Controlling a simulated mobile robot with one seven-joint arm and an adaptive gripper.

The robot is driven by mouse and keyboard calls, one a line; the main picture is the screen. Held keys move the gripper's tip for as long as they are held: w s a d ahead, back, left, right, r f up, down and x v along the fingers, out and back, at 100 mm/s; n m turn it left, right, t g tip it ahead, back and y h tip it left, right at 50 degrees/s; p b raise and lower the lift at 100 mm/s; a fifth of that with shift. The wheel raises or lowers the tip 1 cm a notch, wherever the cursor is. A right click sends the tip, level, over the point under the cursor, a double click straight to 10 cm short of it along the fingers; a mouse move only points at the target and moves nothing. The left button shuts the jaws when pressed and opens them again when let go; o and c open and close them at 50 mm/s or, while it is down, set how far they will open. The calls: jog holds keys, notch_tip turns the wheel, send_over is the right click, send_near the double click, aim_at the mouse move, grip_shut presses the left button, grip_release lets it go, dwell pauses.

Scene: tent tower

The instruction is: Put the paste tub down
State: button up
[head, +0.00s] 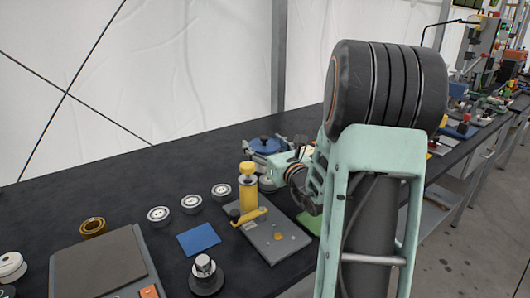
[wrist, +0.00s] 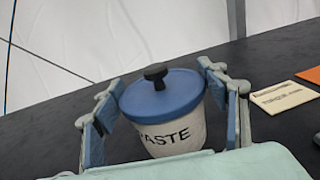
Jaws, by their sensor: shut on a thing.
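The paste tub is a pale pot marked PASTE with a blue lid and a black knob. It fills the middle of the wrist view (wrist: 170,132). My gripper (wrist: 160,100) is shut on it, with one finger on each side of the pot. In the head view, the blue lid of the paste tub (head: 266,145) shows just left of my arm, over the dark bench (head: 130,175). The tub's base is hidden in both views, so I cannot tell whether it touches the bench.
Several metal rings, a blue pad (head: 198,239) and a scale (head: 100,265) lie to the left. Cards (wrist: 284,97) lie right of the tub. The back left bench is clear.

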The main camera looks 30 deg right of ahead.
notch_tip(320, 180, down, 2)
jog(key=shift+r, duration=0.1)
jog(key=o, duration=1)
jog(key=shift+f, duration=0.25)
jog(key=shift+c, duration=0.2)
jog(key=o, duration=0.4)
